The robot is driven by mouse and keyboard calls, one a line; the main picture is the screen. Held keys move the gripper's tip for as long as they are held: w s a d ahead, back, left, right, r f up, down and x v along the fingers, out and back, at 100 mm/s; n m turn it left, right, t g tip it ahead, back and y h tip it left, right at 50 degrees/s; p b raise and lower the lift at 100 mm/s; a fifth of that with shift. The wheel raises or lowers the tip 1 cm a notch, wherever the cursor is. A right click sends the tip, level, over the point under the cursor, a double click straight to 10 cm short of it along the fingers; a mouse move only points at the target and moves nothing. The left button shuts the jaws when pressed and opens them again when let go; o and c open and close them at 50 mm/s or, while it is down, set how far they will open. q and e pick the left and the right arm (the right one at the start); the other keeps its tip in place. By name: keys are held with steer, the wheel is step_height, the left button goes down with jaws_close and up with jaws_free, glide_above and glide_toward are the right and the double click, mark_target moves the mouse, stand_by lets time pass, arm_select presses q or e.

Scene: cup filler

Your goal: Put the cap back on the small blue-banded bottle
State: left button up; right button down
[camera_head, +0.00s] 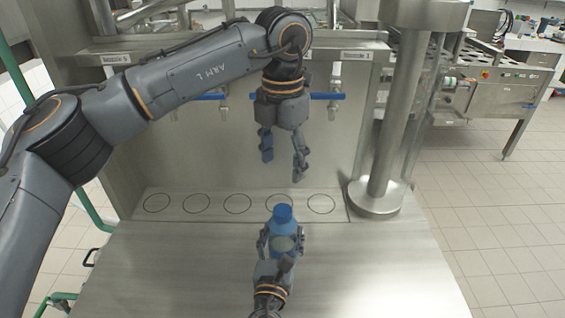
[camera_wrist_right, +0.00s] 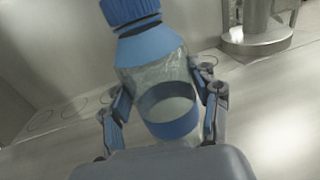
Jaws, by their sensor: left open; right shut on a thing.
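The small clear bottle (camera_head: 284,243) with a blue band and blue shoulder stands out in front of the row of circles; it fills the right wrist view (camera_wrist_right: 160,85). My right gripper (camera_head: 281,241) is shut around its body, one finger on each side. A ribbed blue cap (camera_wrist_right: 130,10) sits at the top of the neck, with a narrow dark gap between it and the collar below; I cannot tell how tight it is. The cap shows from above in the head view (camera_head: 283,213). My left gripper (camera_head: 283,160) is open and empty, above and behind the bottle.
A steel ledge (camera_head: 180,214) marked with several black circles runs behind the bottle. Blue-handled taps (camera_head: 334,97) are on the wall behind my left gripper. A thick steel column (camera_head: 388,140) stands to the right. The steel table (camera_head: 170,270) is clear on both sides.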

steer(key=shift+c, duration=1.3)
jaws_free()
steer(key=s+a, duration=0.2)
steer(key=s, duration=0.9)
steer(key=shift+s, duration=0.4)
